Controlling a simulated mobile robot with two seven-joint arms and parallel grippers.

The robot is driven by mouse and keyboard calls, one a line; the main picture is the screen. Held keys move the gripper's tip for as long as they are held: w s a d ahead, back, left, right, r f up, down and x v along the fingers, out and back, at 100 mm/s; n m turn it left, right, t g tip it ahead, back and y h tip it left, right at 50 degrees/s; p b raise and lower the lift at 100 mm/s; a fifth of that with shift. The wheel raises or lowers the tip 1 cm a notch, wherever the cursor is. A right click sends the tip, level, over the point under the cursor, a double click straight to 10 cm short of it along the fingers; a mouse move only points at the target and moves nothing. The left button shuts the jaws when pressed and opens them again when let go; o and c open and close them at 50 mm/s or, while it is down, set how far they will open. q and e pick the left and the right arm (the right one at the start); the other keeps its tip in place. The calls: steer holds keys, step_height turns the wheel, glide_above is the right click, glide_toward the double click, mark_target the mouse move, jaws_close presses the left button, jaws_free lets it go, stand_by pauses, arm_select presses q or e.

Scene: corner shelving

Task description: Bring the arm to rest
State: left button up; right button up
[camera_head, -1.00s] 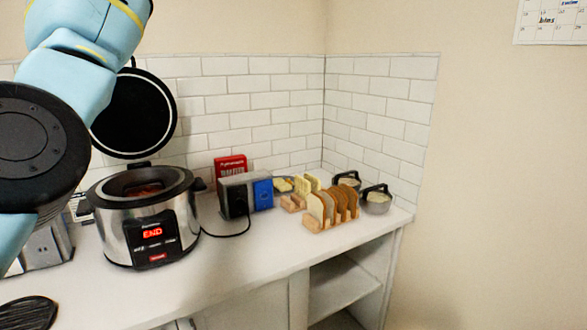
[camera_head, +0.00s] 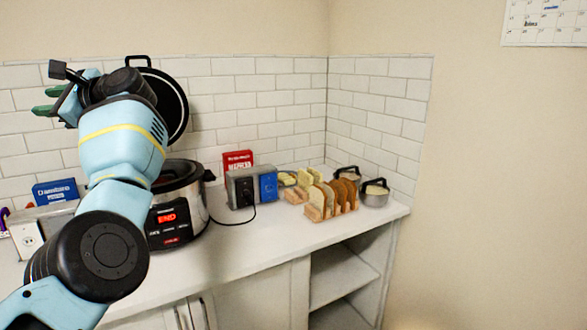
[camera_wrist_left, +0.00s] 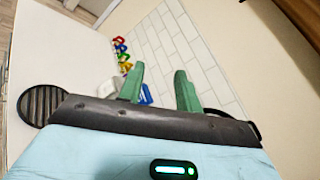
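My left arm (camera_head: 122,145) rises from the lower left in the head view, bent at the elbow, in front of the cooker. My left gripper (camera_head: 46,101) is at the upper left, its green fingers pointing left, in front of the tiled wall. In the left wrist view the two green fingers (camera_wrist_left: 158,82) stand apart with nothing between them, so it is open and empty. My right gripper is in neither view.
A cooker (camera_head: 178,222) reading END stands partly behind my arm, its round black lid (camera_head: 172,88) raised behind my wrist. A toast rack (camera_head: 330,205) and pots (camera_head: 374,194) stand on the counter (camera_head: 265,240) at the right. A calendar (camera_head: 545,22) hangs on the wall.

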arm_select(q)
step_height(320, 180, down, 20)
steer(key=m+t+y, duration=0.5)
steer(key=m+t, duration=0.3)
steer(key=m, duration=1)
steer(key=s+d+f+m+t+h, duration=0.25)
steer(key=d+f+m+h, duration=0.2)
steer(key=f+m, duration=0.4)
steer(key=s+d+f+m+t+h, duration=0.2)
steer(key=d+f+m+t+h, duration=0.2)
steer(key=f+m+h, duration=0.35)
steer(key=s+d+f+m+t+h, duration=0.2)
steer(key=d+f+m+t+h, duration=0.2)
steer(key=f+m, duration=0.55)
steer(key=s+d+f+m+g+h, duration=0.3)
steer(key=s+d+f+m, duration=0.25)
steer(key=s+f, duration=0.3)
steer(key=s+d+f+m+g+h, duration=0.3)
steer(key=s+d+f+m+h, duration=0.1)
steer(key=s+f+m, duration=0.4)
steer(key=s+d+f+m+g, duration=0.2)
steer(key=s+d+f+g, duration=0.1)
steer(key=s, duration=0.8)
steer(key=s+d+f+m+g+h+p, duration=0.1)
steer(key=s+d+f+m+g, duration=0.2)
steer(key=s, duration=0.8)
steer(key=shift+s+d+f, duration=0.2)
steer(key=shift+d+f, duration=0.15)
steer(key=shift+f, duration=0.4)
